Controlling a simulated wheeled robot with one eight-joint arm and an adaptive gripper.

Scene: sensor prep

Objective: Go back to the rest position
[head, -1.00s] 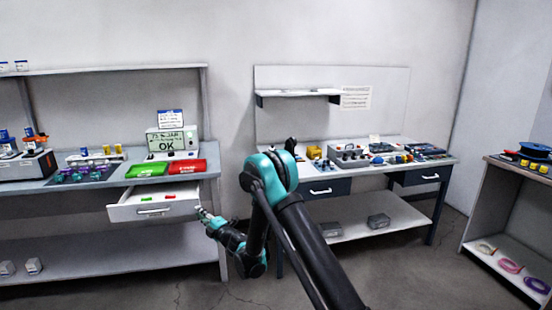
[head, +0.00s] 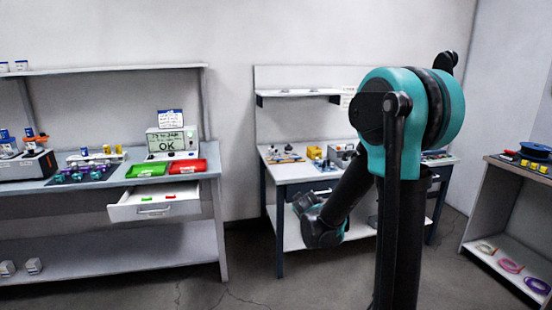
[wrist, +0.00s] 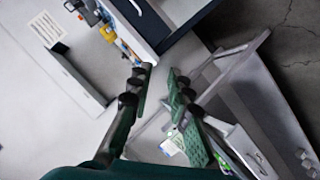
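My gripper (wrist: 160,72) shows in the wrist view with its two green-padded fingers apart and nothing between them. In the head view my arm is folded up at the right of centre, and the gripper itself cannot be made out clearly. The white drawer (head: 154,211) under the left bench stands pulled out, with small green and red pieces inside. The drawer also shows low in the wrist view (wrist: 246,150), well beyond the fingers.
The left bench (head: 113,178) holds a green tray (head: 147,169), a red tray (head: 186,166) and an OK display (head: 165,143). A second bench (head: 284,170) stands behind my arm, partly hidden. A shelf unit (head: 505,200) is at right. Floor between the benches is clear.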

